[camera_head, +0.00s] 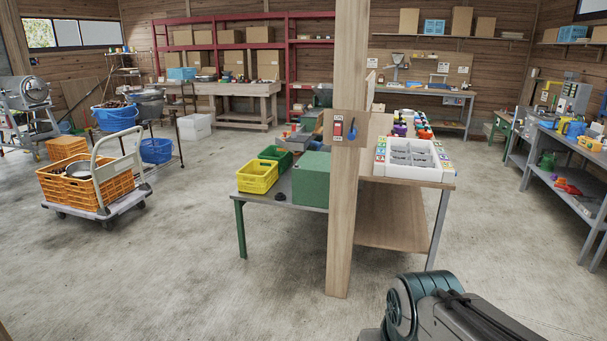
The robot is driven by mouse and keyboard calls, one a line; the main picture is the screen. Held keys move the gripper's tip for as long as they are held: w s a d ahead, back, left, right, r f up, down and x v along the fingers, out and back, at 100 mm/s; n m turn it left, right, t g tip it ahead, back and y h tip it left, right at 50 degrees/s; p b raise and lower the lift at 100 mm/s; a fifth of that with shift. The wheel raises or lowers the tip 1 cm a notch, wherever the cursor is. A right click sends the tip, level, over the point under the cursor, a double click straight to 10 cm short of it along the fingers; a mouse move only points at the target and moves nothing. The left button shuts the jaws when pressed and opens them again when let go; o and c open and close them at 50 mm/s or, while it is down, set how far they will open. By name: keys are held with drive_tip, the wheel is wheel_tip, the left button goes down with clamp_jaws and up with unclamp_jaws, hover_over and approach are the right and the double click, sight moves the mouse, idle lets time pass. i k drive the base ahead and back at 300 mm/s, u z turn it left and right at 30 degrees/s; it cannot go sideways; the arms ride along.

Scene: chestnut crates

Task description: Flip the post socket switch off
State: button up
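A wooden post (342,220) stands upright just right of the middle of the view, in front of the work tables. A wooden board (372,128) is fixed on it at about table height. On the board is a small post socket switch plate (338,128) with red on it, and a dark blue plug or knob (352,132) sits right beside it. The switch position is too small to tell. Part of my arm shows at the bottom right, well in front of the post. My gripper is not in view.
A table with a green box (312,180) and a yellow crate (258,176) stands behind the post. A white divided tray (412,158) lies on the wooden table to the right. A cart with orange crates (85,190) stands left. The floor before the post is clear.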

sight(336, 126)
drive_tip(key=u, duration=0.05)
drive_tip(key=i, duration=0.7)
drive_tip(key=u, duration=1.1)
drive_tip(key=i, duration=1.95)
drive_tip(key=z, duration=1.25)
drive_tip(key=i, duration=0.55)
drive_tip(key=z, duration=0.6)
